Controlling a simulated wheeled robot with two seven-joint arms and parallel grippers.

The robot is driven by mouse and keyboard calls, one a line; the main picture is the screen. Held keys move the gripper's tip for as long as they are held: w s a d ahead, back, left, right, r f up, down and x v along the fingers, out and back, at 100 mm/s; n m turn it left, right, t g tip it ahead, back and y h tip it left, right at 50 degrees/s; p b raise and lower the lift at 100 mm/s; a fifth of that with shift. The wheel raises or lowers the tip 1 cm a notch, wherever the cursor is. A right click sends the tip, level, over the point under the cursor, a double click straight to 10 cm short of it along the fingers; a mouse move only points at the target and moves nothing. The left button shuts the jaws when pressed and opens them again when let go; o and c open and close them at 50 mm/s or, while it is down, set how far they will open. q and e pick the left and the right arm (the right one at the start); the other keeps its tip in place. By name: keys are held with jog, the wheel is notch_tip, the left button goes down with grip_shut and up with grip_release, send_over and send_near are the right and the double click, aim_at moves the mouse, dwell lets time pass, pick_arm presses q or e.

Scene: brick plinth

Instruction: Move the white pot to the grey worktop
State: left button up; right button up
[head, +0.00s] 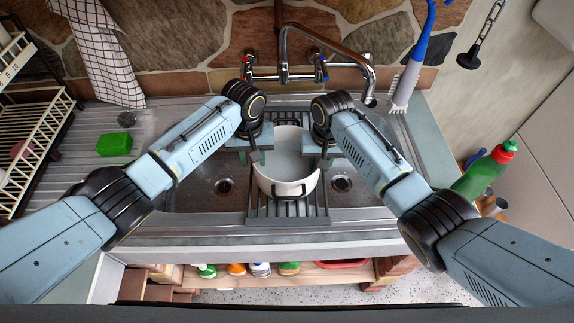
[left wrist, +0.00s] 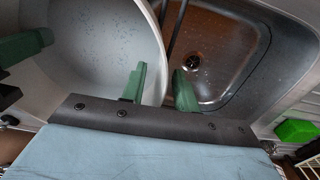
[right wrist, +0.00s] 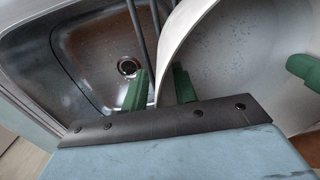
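The white pot (head: 298,141) stands upright on a dark slatted rack (head: 288,211) across the middle of the sink, a dark handle facing me. My left gripper (head: 254,156) is at the pot's left wall. In the left wrist view (left wrist: 160,90) one green finger is inside the pot and one outside, with gaps beside the wall. My right gripper (head: 323,157) straddles the right wall likewise, and the right wrist view (right wrist: 159,90) shows its fingers apart. A grey worktop strip (head: 428,145) runs along the right of the sink, partly hidden by my right arm.
A tap (head: 285,55) arches over the sink behind the pot. A blue-handled brush (head: 405,90) stands back right, a green bottle (head: 483,175) at right. A green sponge (head: 114,145) lies on the left drainer near a dish rack (head: 30,130).

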pick_arm(q)
jog(key=shift+f, duration=0.5)
pick_arm(e)
jog(key=shift+f, duration=0.5)
pick_arm(q)
jog(key=c, duration=0.6)
pick_arm(e)
grip_shut()
pick_arm(q)
grip_shut()
jog(key=shift+r, duration=0.1)
pick_arm(e)
jog(key=shift+r, duration=0.15)
